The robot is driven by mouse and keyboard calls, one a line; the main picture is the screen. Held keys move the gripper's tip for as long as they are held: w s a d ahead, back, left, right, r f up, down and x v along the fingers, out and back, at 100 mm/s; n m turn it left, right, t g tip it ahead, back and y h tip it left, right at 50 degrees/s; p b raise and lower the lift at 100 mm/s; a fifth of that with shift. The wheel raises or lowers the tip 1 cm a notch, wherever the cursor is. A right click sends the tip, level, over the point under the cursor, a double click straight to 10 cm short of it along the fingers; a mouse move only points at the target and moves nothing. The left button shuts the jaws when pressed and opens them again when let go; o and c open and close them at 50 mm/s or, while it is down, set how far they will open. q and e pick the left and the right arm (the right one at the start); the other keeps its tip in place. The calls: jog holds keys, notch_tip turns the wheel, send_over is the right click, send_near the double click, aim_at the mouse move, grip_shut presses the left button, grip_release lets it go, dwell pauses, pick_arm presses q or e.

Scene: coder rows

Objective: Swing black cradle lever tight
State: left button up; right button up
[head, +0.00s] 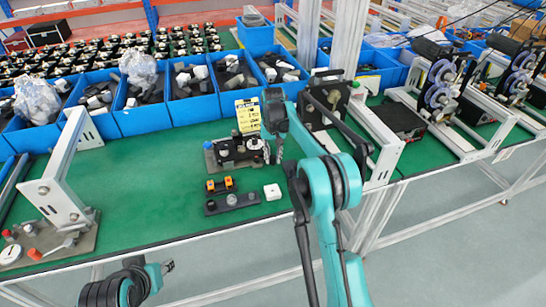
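A small fixture with a black cradle (240,148) stands on a grey base plate on the green bench, near the middle of the head view. Dark parts crowd its top, and I cannot make out the lever apart from them. My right arm reaches up from the bottom, and my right gripper (277,150) is at the right side of the fixture. Its fingers are small and dark, so I cannot tell whether they touch the cradle or are open or shut.
A yellow label card (247,115) stands behind the fixture. Blue bins (145,120) line the back.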

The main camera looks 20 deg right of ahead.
grip_shut()
jog(key=shift+s, duration=0.1)
jog(key=m+p, duration=0.1)
jog(key=s+a+m, duration=0.1)
jog(key=m, duration=0.1)
jog(key=shift+s+a+r+p, duration=0.1)
jog(key=shift+a+p, duration=0.15)
jog(key=shift+p, duration=0.15)
jog(key=a+m+p, duration=0.1)
jog(key=m, duration=0.1)
jog(key=s+a+m, duration=0.1)
jog(key=m, duration=0.1)
jog(key=shift+a+m+p, duration=0.3)
jog(key=shift+m+p, duration=0.05)
jog(key=shift+m, duration=0.05)
jog(key=a+m, duration=0.1)
jog(key=m, duration=0.1)
jog(key=a+m+p, duration=0.1)
jog(key=m, duration=0.1)
jog(key=shift+a, duration=0.35)
jog(key=shift+w+a+m+p, duration=0.25)
jog(key=shift+a+m, duration=0.3)
jog(key=shift+m, duration=0.5)
jog(key=shift+w+a+m+p, duration=0.1)
jog(key=shift+a+m+p, duration=0.35)
jog(key=shift+m, duration=0.6)
jog(key=shift+a, duration=0.15)
